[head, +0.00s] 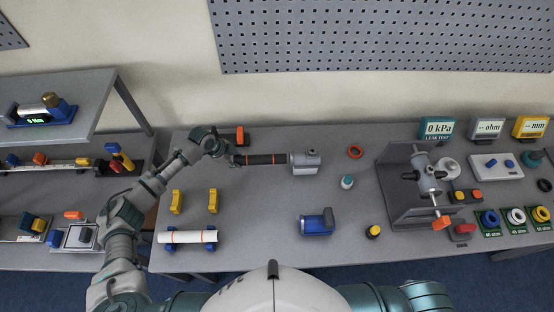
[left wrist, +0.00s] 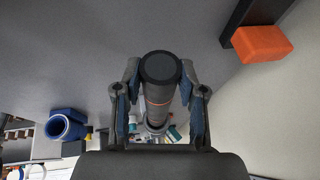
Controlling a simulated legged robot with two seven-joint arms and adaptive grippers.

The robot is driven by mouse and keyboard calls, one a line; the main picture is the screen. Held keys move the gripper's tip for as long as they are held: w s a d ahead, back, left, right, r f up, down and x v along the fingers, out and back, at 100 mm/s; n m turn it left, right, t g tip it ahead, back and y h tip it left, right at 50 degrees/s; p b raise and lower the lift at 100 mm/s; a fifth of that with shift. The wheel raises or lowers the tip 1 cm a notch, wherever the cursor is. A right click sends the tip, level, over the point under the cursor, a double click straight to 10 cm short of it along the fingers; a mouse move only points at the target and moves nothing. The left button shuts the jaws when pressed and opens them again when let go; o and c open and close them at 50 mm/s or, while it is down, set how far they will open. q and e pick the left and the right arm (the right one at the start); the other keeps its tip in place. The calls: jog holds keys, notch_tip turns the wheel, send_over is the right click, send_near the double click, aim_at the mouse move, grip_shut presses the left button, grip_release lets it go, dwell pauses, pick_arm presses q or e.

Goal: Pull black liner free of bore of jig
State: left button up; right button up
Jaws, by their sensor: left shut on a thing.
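The black liner (head: 268,159) lies level at the back middle of the table, with a thin orange-red ring around it. Its right end meets the grey jig (head: 305,162); how much of it is inside the bore is hidden. My left gripper (head: 230,157) is at the liner's left end. In the left wrist view the liner's round black end (left wrist: 160,67) points at the camera, and my left gripper's fingers (left wrist: 160,105) are shut on the liner from both sides. My right gripper is not in view.
An orange block (head: 241,136) on a dark stand is close behind my left gripper. Yellow supports (head: 212,201) and a white tube (head: 187,237) stand nearer. The table's middle is mostly clear.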

pick_arm(q)
jog(key=shift+r, duration=0.1)
jog(key=shift+r+p, duration=3.5)
jog(key=shift+r, duration=0.4)
